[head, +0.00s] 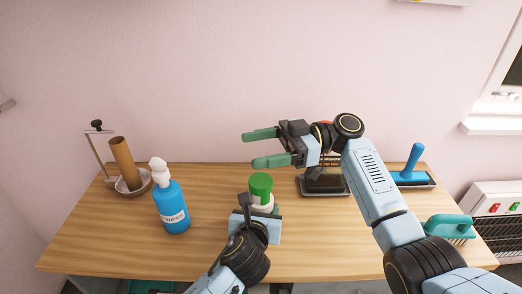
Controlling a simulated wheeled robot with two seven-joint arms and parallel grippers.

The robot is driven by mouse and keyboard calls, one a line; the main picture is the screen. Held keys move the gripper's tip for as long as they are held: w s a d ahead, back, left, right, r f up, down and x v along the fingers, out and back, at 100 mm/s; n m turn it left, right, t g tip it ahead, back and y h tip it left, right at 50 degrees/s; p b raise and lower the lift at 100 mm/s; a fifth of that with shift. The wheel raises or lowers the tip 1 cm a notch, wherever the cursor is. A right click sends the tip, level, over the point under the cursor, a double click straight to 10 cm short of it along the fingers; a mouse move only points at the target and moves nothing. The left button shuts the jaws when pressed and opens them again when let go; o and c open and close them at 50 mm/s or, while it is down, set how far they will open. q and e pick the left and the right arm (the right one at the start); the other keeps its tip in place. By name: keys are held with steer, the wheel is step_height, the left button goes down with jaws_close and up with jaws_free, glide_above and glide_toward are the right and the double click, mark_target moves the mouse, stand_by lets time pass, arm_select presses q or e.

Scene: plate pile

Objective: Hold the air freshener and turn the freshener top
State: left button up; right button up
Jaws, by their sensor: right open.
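The air freshener (261,187) stands upright near the middle of the table, with a green top and a white body. Its lower part is hidden behind my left gripper (260,211). My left gripper is right at the freshener's body, but its fingers are largely hidden, so I cannot tell whether they close on it. My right gripper (262,148) has green fingers spread apart and pointing left. It is open and empty, showing above the green top in the head view and apart from it.
A blue pump bottle (172,207) stands left on the wooden table (115,230). Behind it is a holder with a cardboard tube (124,160). A dark stand (322,188) lies behind my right arm. A blue-handled tool (413,164) and a teal brush (450,228) are at right.

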arm_select(q)
steer(key=o, duration=1.2)
